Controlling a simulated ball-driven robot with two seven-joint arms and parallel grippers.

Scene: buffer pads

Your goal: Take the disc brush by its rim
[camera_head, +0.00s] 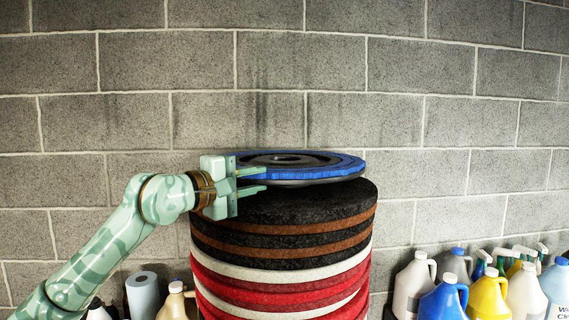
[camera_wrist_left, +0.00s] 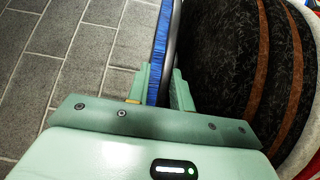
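The disc brush (camera_head: 310,174) is a flat round disc with a blue rim, a dark upper face and a raised centre. It is above the top of a stack of round pads; I cannot tell whether it rests on them or is slightly raised. My left gripper (camera_head: 262,180) is at its left edge, one finger above the rim and one below. In the left wrist view the blue rim (camera_wrist_left: 162,50) runs between the fingers (camera_wrist_left: 161,78), which sit close against both sides. The gripper looks shut on it. My right gripper is not in view.
The pad stack (camera_head: 290,222) has black, brown, white and red layers. Several bottles and jugs (camera_head: 489,296) stand at the lower right. A paper roll (camera_head: 143,296) and a bottle (camera_head: 174,302) are at the lower left. A grey block wall (camera_head: 430,60) is behind.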

